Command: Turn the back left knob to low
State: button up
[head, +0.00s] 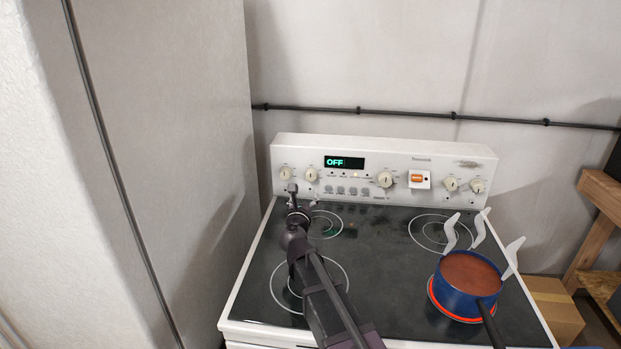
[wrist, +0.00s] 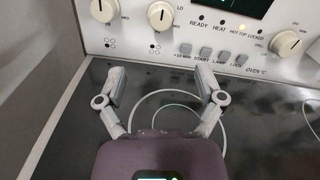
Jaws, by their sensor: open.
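Two round cream knobs sit at the left end of the stove's back panel: an outer knob (head: 285,173) and an inner knob (head: 310,174). In the wrist view the outer knob (wrist: 103,10) is at the top left and the inner knob (wrist: 160,14) is just right of it. My gripper (head: 299,196) is open and empty over the back left of the cooktop, in front of and below these knobs. In the wrist view its two fingers (wrist: 160,76) are spread, apart from the panel.
The display (head: 344,162) reads OFF. A blue pot (head: 462,285) with brown contents stands on the glowing front right burner, with white bent shapes around it. A tall pale wall (head: 165,150) rises close on the left. The back burners are bare.

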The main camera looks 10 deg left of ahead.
aim_at(310, 177)
jog(key=w, duration=1.3)
jog(key=shift+w+d, duration=0.25)
jog(key=shift+w, duration=0.05)
jog(key=c, duration=1.1)
jog(key=shift+a, duration=0.25)
jog(key=shift+c, duration=0.2)
jog(key=shift+d, duration=0.2)
